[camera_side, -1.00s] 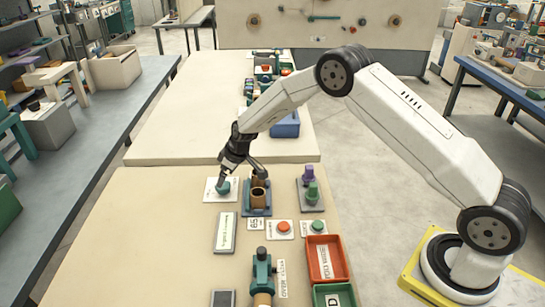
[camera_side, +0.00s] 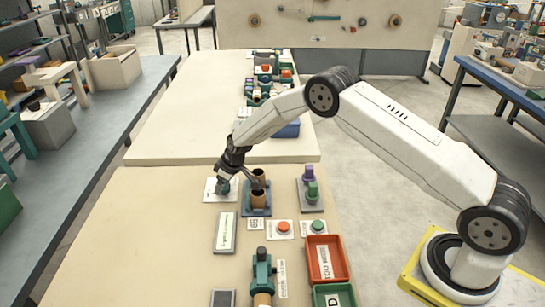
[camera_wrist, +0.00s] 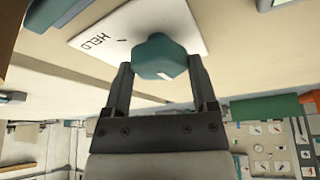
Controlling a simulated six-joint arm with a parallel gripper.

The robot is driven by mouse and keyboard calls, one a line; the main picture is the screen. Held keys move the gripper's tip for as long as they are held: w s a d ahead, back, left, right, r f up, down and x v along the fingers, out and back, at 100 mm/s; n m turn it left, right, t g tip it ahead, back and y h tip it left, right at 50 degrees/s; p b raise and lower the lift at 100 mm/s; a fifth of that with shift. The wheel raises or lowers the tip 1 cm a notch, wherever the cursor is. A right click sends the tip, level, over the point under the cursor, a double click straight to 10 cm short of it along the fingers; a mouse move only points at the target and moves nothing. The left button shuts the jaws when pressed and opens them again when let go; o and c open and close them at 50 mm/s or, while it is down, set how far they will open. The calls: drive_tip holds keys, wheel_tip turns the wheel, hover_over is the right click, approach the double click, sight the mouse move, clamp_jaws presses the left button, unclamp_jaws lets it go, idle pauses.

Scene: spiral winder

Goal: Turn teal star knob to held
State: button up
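The teal star knob (camera_wrist: 160,57) sits on a white plate (camera_wrist: 168,20) lettered HELD, with a short dark tick near the word. A white mark shows on the knob's near edge in the wrist view, facing away from HELD. My gripper (camera_wrist: 160,68) has one finger on each side of the knob, both against its sides. In the side view, my gripper (camera_side: 224,180) reaches down to the knob (camera_side: 222,187) at the table's left part and partly hides it. The white plate (camera_side: 210,195) also shows there.
Close right of the knob stands a blue base with brown cylinders (camera_side: 258,197). Further right are green and purple knobs (camera_side: 312,190). The table left of the plate is clear.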

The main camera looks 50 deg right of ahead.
drive_tip(key=c, duration=0.8)
drive_tip(key=shift+m+h, duration=0.3)
drive_tip(key=shift+m, duration=0.5)
drive_tip(key=shift+s+a+m+h, duration=0.1)
drive_tip(key=shift+m+h, duration=0.8)
drive_tip(key=shift+m, duration=1.5)
drive_tip(key=m+h, duration=0.1)
drive_tip(key=m, duration=0.2)
drive_tip(key=m+h, duration=0.1)
drive_tip(key=m, duration=0.1)
drive_tip(key=shift+a+m+g, duration=0.1)
drive_tip(key=shift+m+g, duration=0.3)
drive_tip(key=m+g, duration=0.1)
drive_tip(key=m, duration=0.2)
drive_tip(key=m+h, duration=0.1)
drive_tip(key=m, duration=0.2)
drive_tip(key=shift+f+g+h, duration=0.1)
drive_tip(key=shift+g+h, duration=0.2)
drive_tip(key=shift+g, duration=0.1)
drive_tip(key=shift+w+a+m+g, duration=0.1)
drive_tip(key=shift+m+g, duration=0.35)
drive_tip(key=shift+m, duration=0.8)
drive_tip(key=shift+w+m+g, duration=0.1)
drive_tip(key=shift+m+g, duration=0.35)
drive_tip(key=shift+m, duration=1.3)
